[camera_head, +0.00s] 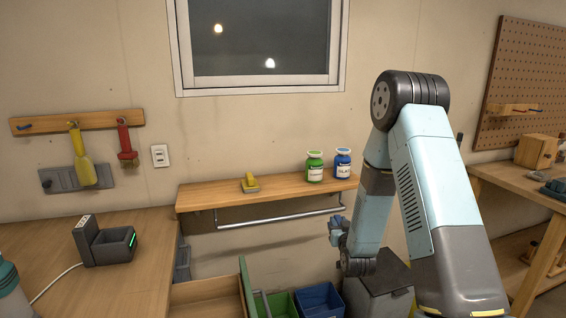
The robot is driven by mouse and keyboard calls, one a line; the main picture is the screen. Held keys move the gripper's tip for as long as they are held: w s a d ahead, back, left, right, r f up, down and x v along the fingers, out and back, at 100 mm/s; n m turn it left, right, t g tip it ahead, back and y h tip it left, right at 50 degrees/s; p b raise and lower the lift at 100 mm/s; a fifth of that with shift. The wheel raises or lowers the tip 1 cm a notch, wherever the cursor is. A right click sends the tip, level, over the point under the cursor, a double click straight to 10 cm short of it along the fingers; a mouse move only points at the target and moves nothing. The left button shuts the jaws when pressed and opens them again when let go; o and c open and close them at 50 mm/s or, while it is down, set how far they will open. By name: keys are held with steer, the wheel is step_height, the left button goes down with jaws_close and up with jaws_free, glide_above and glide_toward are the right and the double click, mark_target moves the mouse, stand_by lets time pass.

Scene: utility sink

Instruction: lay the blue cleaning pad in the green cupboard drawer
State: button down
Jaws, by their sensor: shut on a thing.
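My gripper (339,236) is small in view, left of my forearm and just below the right end of the wooden shelf. It is shut on a small bluish thing, which I take for the blue cleaning pad; its outline is hard to make out against the wrist parts. The cupboard drawer (207,293) stands open at the bottom of the picture, with a green front panel (246,287) and a bare wooden inside where it shows. The gripper is apart from the drawer, above it and to its right. The drawer's near part is cut off by the picture edge.
A green bin (282,304) and a blue bin (320,299) stand right of the drawer, beside a grey lidded bin (378,282). The shelf (215,196) with a rail below holds a yellow-grey brush (250,183) and two jars. A wooden worktop (120,285) lies left.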

steer(key=s+d+f, duration=0.2)
steer(key=s+f, duration=0.1)
steer(key=f, duration=0.4)
steer(key=s+d+f+h, duration=0.1)
steer(key=s+f, duration=0.3)
steer(key=f, duration=0.4)
steer(key=shift+s+d+m, duration=0.15)
steer(key=shift+d+m, duration=0.15)
steer(key=shift+d, duration=0.45)
